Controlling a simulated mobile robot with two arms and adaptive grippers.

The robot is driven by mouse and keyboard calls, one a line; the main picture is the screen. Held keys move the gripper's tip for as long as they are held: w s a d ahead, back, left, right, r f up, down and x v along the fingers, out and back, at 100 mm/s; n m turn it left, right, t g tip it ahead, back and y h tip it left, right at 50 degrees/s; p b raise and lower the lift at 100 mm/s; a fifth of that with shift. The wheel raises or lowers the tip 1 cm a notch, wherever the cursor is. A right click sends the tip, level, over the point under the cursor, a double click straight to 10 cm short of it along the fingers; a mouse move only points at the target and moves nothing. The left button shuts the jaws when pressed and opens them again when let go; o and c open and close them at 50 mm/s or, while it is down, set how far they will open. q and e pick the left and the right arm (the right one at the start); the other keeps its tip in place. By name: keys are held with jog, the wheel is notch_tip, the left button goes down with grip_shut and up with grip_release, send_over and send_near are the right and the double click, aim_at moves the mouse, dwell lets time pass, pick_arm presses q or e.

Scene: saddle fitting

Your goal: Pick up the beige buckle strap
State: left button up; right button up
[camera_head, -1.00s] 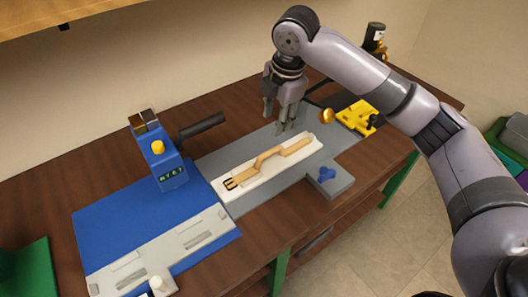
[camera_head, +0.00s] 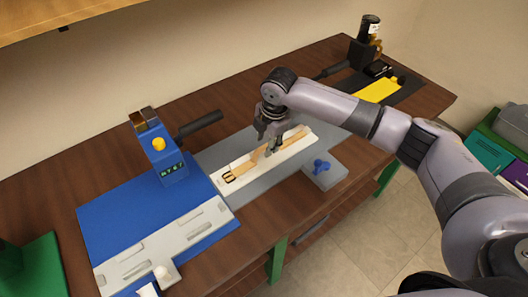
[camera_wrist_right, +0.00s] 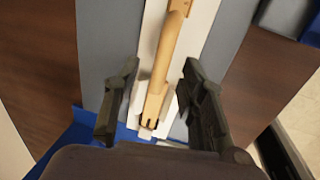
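The beige buckle strap (camera_head: 244,168) lies in a long white holder (camera_head: 217,181) on the grey mat. Its dark buckle (camera_head: 229,177) is at the left end. In the right wrist view the strap (camera_wrist_right: 162,70) runs lengthwise between the fingers. My right gripper (camera_head: 267,147) is low over the right-hand half of the strap and hides part of it. In the wrist view my right gripper (camera_wrist_right: 155,98) is open, with a finger on each side of the strap and visible gaps. My left gripper is not in view.
A blue device (camera_head: 160,158) with a black handle stands left of the holder, behind a blue mat (camera_head: 110,220) bearing a light grey plate (camera_head: 180,228). A grey block with a blue knob (camera_head: 321,166) sits right of the holder. Yellow item (camera_head: 380,90) and dark bottle (camera_head: 369,30) are at the far right.

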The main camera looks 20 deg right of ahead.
aim_at(266, 145)
jog(key=shift+w+f+p, duration=0.15)
jog(key=shift+f, duration=0.7)
jog(key=shift+w+f+p, duration=0.15)
jog(key=shift+f, duration=0.7)
grip_shut()
